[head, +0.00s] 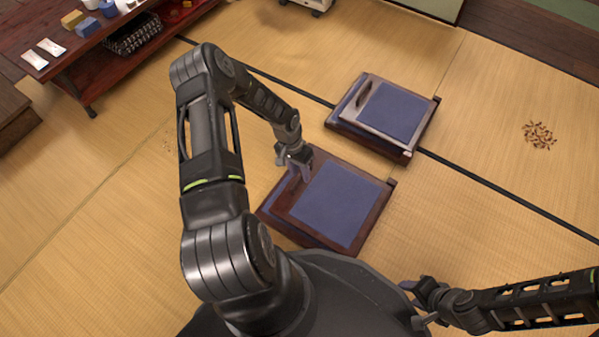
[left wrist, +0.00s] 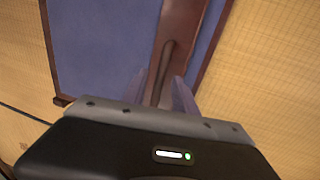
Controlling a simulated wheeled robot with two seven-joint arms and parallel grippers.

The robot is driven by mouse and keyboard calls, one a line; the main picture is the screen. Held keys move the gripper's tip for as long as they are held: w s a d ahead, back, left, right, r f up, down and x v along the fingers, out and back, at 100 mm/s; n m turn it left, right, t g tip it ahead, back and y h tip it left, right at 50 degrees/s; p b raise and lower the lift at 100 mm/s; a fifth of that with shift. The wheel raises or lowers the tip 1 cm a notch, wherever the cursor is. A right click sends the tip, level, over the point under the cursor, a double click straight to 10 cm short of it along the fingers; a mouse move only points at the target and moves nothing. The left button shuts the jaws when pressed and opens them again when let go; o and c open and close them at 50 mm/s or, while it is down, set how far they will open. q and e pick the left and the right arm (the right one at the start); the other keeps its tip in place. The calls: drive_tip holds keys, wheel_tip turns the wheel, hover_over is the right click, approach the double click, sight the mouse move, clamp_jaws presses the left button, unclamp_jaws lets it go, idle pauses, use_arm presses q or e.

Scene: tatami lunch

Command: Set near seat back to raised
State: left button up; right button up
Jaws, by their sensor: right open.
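The near seat (head: 336,207) is a low dark red-brown wooden frame with a blue cushion, lying on the tatami. Its wooden back (left wrist: 185,30) has a long slot and lies low over the seat, apparently folded flat. My left gripper (head: 300,172) is down at the seat's far left side. In the left wrist view its fingers (left wrist: 162,95) lie on either side of the wooden back; whether they press on it I cannot tell. My right gripper (head: 418,305) is open and empty, low at the right, apart from the seat.
A far seat (head: 403,113) with a blue cushion and a slotted wooden back lies behind the near one. A low red table (head: 95,62) with small items stands at the upper left. Brown scattered bits (head: 539,135) lie at the right. The tatami between is clear.

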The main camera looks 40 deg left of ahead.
use_arm(q)
clamp_jaws()
idle(1.4)
